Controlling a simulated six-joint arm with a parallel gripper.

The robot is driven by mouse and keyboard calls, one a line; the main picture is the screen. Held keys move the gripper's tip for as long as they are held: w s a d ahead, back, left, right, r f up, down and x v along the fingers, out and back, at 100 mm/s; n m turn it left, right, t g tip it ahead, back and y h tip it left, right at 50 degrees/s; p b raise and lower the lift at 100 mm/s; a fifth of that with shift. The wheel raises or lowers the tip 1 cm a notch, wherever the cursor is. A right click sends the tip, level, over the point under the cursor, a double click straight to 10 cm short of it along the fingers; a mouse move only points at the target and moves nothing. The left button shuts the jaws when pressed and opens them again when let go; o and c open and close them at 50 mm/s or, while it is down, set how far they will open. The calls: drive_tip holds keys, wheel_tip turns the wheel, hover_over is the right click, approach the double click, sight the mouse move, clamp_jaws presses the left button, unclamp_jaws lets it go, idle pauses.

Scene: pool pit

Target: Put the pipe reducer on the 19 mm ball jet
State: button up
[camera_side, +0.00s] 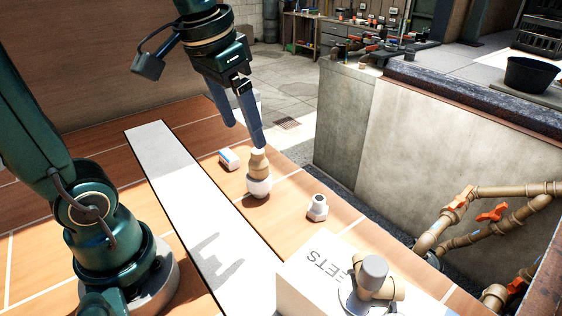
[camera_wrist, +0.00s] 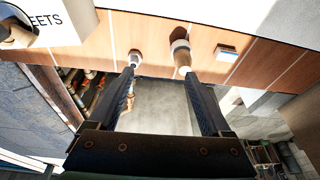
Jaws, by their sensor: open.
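The tan, stepped pipe reducer (camera_side: 259,165) stands upright on a rounded white ball jet (camera_side: 258,187) on the wooden surface. It also shows in the wrist view (camera_wrist: 182,58), beyond one fingertip. A second, smaller white jet with a hex-shaped base (camera_side: 317,207) stands to the right, with nothing on it; it also shows in the wrist view (camera_wrist: 134,57). I cannot read which jet is 19 mm. My gripper (camera_side: 244,138) is open and empty above the reducer. One finger's tip is close to the reducer's top; I cannot tell whether they touch.
A white box with lettering (camera_side: 307,278) at the front carries a tan fitting with a grey cap (camera_side: 373,270). A small blue-and-white box (camera_side: 229,159) lies left of the reducer. A deep pit with tan pipes and orange valves (camera_side: 458,236) opens on the right.

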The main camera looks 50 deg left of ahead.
drive_tip(key=s+d+f+t, duration=0.2)
drive_tip(key=s+d+f, duration=0.1)
drive_tip(key=s, duration=0.3)
drive_tip(key=shift+s+d+f+m+h, duration=0.2)
drive_tip(key=shift+f+m+h, duration=0.15)
drive_tip(key=shift+f, duration=0.5)
